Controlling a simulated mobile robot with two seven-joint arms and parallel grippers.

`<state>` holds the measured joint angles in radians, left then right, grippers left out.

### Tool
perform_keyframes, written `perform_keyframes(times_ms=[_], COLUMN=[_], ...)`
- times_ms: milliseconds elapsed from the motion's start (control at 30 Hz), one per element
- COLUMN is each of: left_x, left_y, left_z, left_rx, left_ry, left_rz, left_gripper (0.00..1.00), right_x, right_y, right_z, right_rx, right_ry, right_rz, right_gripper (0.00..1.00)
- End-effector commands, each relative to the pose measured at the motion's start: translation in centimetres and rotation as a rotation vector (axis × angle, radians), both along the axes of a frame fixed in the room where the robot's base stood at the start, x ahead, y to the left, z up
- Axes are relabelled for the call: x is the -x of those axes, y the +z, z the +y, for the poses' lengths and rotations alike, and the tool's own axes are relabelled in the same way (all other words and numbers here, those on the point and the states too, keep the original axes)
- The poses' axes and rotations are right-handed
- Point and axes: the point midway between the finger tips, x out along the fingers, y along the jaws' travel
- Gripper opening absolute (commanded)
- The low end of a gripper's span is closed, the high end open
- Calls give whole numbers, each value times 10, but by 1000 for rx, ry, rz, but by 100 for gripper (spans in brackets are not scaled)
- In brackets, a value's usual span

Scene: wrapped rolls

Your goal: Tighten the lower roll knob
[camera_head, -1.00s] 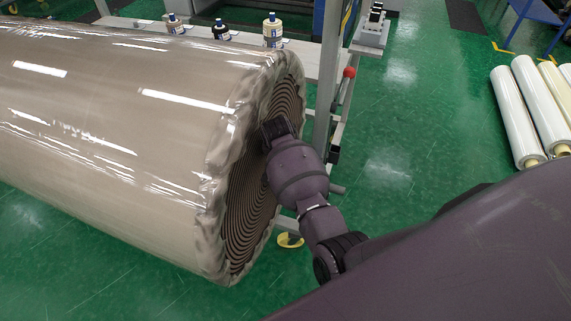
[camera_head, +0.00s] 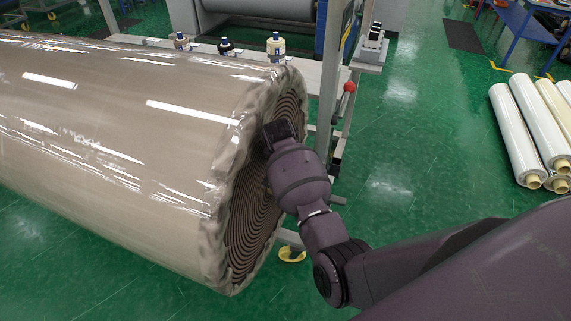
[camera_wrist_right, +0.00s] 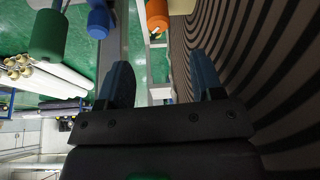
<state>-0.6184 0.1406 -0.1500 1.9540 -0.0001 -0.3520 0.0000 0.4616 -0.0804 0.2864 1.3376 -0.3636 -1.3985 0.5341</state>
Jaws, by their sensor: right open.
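The large wrapped roll (camera_head: 120,140) fills the left of the head view, its spiral layered end facing right. My right arm reaches to that end; its fingertips are hidden there. In the right wrist view my right gripper (camera_wrist_right: 160,82) is open, with nothing between its fingers, and the striped roll end (camera_wrist_right: 265,70) is close on the right. An orange knob-like cylinder (camera_wrist_right: 157,14) shows ahead, beyond the fingertips and apart from them. Green (camera_wrist_right: 45,36) and blue (camera_wrist_right: 98,22) cylinders are at the upper left. I cannot tell which is the lower roll knob. My left gripper is not in view.
A metal frame with a red ball-topped lever (camera_head: 349,87) stands just behind the roll end. Small bottles (camera_head: 277,46) stand on a shelf behind the roll. White rolls (camera_head: 515,130) lie at the right. Green floor between is clear.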

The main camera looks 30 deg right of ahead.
Motion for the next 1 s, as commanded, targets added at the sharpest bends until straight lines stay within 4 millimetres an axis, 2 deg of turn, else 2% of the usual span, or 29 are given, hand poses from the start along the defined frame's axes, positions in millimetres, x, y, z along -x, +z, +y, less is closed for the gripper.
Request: perform_keyframes(times_ms=[167, 367, 600, 800, 1000], left_x=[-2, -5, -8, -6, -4], left_y=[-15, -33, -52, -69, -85], left_z=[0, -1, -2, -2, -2], left_rx=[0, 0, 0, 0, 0], left_ry=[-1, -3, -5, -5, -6], left_rz=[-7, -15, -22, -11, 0], left_gripper=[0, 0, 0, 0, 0], right_x=[0, 15, 53, 78, 117], right_y=[2, -5, -34, -60, -97], right_z=[-1, 21, 66, 101, 117], right_rx=[28, 58, 65, 50, 3], right_ry=[152, 454, 855, 1178, 1457], right_rz=[-36, -53, -12, 62, 177], right_gripper=[60, 60, 60, 60, 60])
